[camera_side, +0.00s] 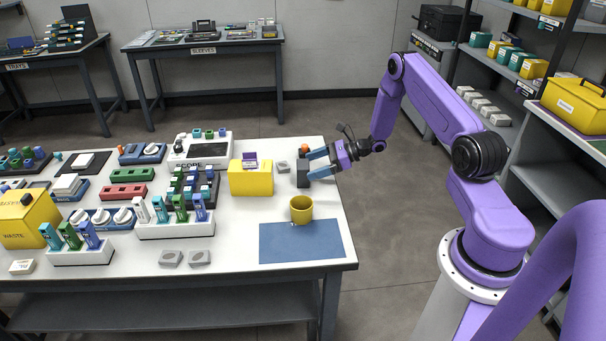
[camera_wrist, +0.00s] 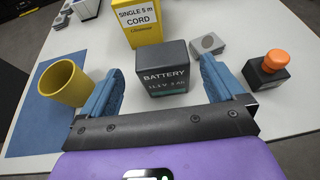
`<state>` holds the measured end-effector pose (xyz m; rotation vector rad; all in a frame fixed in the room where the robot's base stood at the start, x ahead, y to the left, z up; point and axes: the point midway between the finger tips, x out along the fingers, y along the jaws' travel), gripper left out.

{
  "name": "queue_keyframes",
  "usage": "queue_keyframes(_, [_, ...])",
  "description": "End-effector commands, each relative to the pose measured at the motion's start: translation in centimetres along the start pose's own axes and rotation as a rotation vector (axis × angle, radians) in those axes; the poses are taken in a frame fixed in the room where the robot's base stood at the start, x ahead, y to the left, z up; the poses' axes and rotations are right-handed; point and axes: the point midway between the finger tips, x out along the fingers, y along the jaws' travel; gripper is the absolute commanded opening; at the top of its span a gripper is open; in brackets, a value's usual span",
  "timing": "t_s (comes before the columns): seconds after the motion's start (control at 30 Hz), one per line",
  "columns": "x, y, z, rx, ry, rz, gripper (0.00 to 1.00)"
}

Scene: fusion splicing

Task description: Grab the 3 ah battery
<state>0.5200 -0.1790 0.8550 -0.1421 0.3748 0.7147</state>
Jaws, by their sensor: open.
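The battery (camera_wrist: 163,72) is a dark grey block labelled "BATTERY" with "3 AH" in its lower line, standing upright on the white table. In the side view the battery (camera_side: 303,174) is near the table's right edge. My gripper (camera_wrist: 160,85) has its two blue fingers spread wide. In the wrist view the battery shows between and a little beyond the fingers, with a gap on each side. In the side view my gripper (camera_side: 317,163) reaches in from the right beside the battery. I cannot tell whether a finger touches it.
A yellow "SINGLE 5 m CORD" box (camera_wrist: 141,22) stands behind the battery. A yellow mug (camera_wrist: 64,84) is at left by a blue mat (camera_side: 300,242). A small grey block (camera_wrist: 207,44) and a dark block with an orange knob (camera_wrist: 268,70) are at right.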

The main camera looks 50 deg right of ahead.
Motion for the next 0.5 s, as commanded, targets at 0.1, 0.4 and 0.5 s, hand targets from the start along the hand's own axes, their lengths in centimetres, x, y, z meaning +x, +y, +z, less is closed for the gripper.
queue_keyframes(0.1, [0.8, 0.1, 0.0, 0.001, 0.001, 0.001, 0.96])
queue_keyframes(0.4, [4.0, -0.3, -0.3, -0.002, 0.0, 0.003, 0.96])
queue_keyframes(0.5, [5.2, -0.3, -0.3, -0.001, 0.001, 0.002, 0.96])
